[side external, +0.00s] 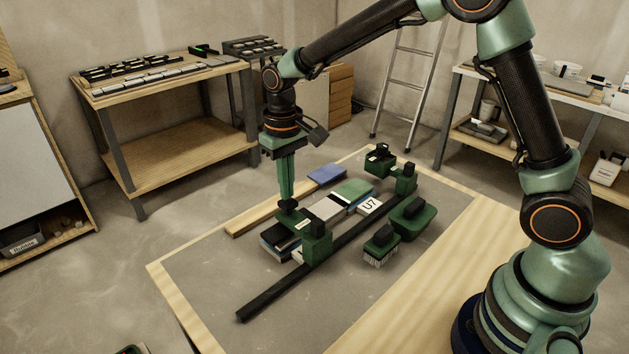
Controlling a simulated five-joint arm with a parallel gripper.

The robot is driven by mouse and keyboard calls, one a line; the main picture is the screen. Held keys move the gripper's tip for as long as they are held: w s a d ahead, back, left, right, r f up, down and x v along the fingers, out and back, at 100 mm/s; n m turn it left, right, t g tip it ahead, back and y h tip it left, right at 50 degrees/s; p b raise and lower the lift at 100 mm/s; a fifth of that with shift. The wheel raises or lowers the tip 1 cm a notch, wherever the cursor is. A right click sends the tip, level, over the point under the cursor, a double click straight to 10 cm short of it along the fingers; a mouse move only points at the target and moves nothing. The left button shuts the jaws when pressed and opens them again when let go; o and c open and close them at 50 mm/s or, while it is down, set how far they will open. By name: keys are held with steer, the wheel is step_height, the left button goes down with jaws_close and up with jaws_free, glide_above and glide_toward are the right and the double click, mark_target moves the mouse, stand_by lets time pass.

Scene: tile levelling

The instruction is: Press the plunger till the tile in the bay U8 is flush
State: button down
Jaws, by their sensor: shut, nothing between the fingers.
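My gripper (287,196) points straight down with its green fingers shut. Its tips are at the black knob of a plunger (288,206); I cannot tell whether they touch it. Below the knob is a dark green block (283,234) over a stack of dark and bluish layers at the near end of the tile row. A white card (298,256) beside it is mostly hidden by a green post, and I cannot read it. No U8 label is readable, and the tile's height there is hidden. A card marked U7 (369,205) lies beside the grey tile (325,209).
A black rail (330,245) with green posts (317,243) runs along the tile row. A green tile (353,189) and a blue tile (327,174) lie further back. The board's near left is clear.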

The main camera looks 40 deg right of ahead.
steer(key=shift+f, duration=1.1)
stand_by(2.8)
steer(key=shift+r, duration=3.6)
steer(key=shift+r, duration=0.1)
steer(key=s+d+r+t, duration=0.2)
steer(key=s+d+r, duration=0.1)
steer(key=s, duration=0.5)
steer(key=s+d+r+t, duration=0.3)
steer(key=s+d+r, duration=0.1)
steer(key=s, duration=0.4)
steer(key=shift+d+r+t, duration=0.2)
steer(key=shift+d+t, duration=0.1)
steer(key=shift+d, duration=0.5)
